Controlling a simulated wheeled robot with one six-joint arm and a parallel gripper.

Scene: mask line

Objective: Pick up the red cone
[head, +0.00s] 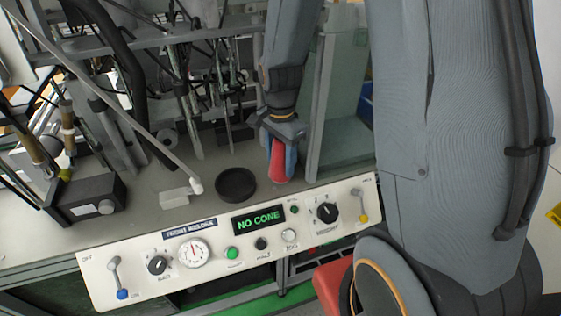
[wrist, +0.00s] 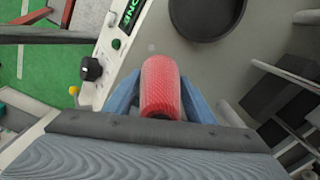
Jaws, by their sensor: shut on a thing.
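The red cone (head: 278,164) is held between the blue fingers of my gripper (head: 279,160), over the grey bench behind the control panel. In the wrist view the red cone (wrist: 163,85) has a ridged, mesh-like surface and lies between the fingers of my gripper (wrist: 163,95). My gripper is shut on it. Part of the cone is hidden by the fingers, and I cannot tell whether it touches the bench.
A round black dish (head: 236,185) sits left of the gripper and shows in the wrist view (wrist: 205,18). The control panel (head: 110,252) runs along the front, its display (head: 258,219) reading "NO CONE". A grey-green upright panel (head: 345,110) stands close on the right. Machinery crowds the back left.

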